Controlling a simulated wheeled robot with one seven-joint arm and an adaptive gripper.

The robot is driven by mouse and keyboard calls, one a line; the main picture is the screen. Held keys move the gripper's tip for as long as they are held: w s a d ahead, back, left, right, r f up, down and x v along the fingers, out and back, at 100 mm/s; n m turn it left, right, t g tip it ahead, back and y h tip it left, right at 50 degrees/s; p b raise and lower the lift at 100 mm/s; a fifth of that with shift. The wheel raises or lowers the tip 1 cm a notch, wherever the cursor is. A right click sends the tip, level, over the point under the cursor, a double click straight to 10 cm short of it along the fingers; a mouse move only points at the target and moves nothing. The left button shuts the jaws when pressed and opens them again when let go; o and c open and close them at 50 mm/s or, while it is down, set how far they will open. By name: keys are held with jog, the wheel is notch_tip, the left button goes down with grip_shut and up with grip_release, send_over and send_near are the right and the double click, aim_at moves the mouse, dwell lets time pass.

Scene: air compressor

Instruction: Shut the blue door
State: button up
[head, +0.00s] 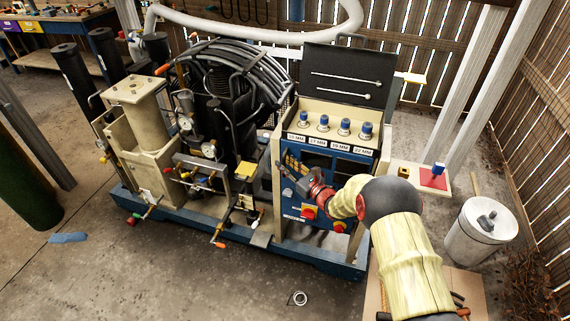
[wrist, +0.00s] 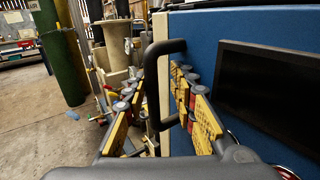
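The blue door (wrist: 235,48) fills the right of the wrist view, with a dark rectangular window (wrist: 270,88) in it. A black bar handle (wrist: 151,90) stands out from its left edge. My gripper (wrist: 160,90) is open, its yellow-padded fingers on either side of the handle's upright bar; I cannot tell whether either finger touches it. In the head view the blue front (head: 290,202) of the compressor cabinet faces me, and my gripper (head: 291,172) is at its left side. Whether a gap remains at the door's edge cannot be told.
The compressor's blue base (head: 180,226) runs along the floor, with hoses and a cream tank (head: 140,115) left of the cabinet. Labelled blue-topped sockets (head: 344,126) stand on the cabinet. A white bin (head: 476,235) is at the right. The floor in front is mostly clear.

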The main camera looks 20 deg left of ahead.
jog(key=shift+s+a, duration=0.1)
jog(key=v, duration=1.2)
dwell(0.4)
